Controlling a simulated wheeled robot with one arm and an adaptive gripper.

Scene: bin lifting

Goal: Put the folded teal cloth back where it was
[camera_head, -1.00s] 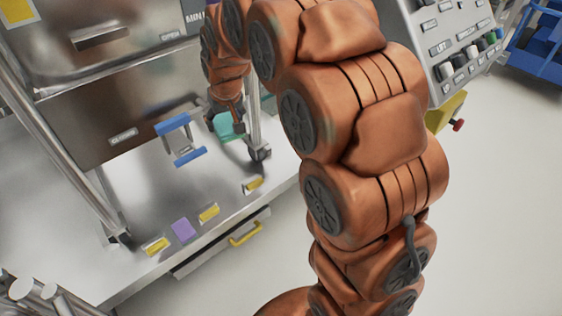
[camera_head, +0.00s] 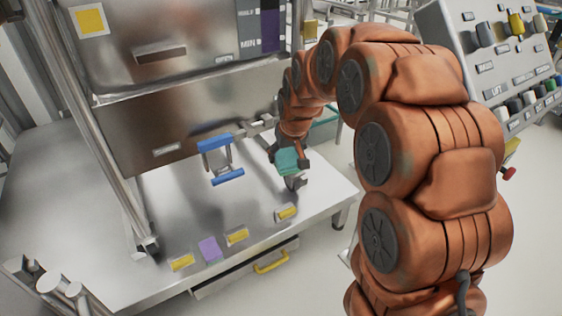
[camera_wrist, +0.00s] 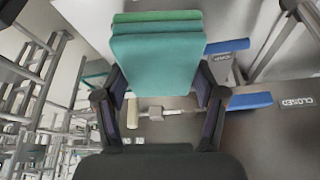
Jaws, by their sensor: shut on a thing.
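The folded teal cloth (camera_head: 287,161) is in my gripper (camera_head: 289,155), above the right part of the steel table. In the wrist view, the cloth (camera_wrist: 155,60) is a flat folded pad between the two dark fingers of my gripper (camera_wrist: 159,82), with a greener strip along its far edge. The fingers are shut on its sides. The cloth covers part of what lies behind it.
A blue-handled bracket (camera_head: 222,160) is left of the cloth, by the steel cabinet (camera_head: 150,110). Yellow-marked blocks (camera_head: 237,235) and a purple square (camera_head: 210,248) line the table's front edge (camera_head: 230,261). A control panel (camera_head: 490,50) stands at right.

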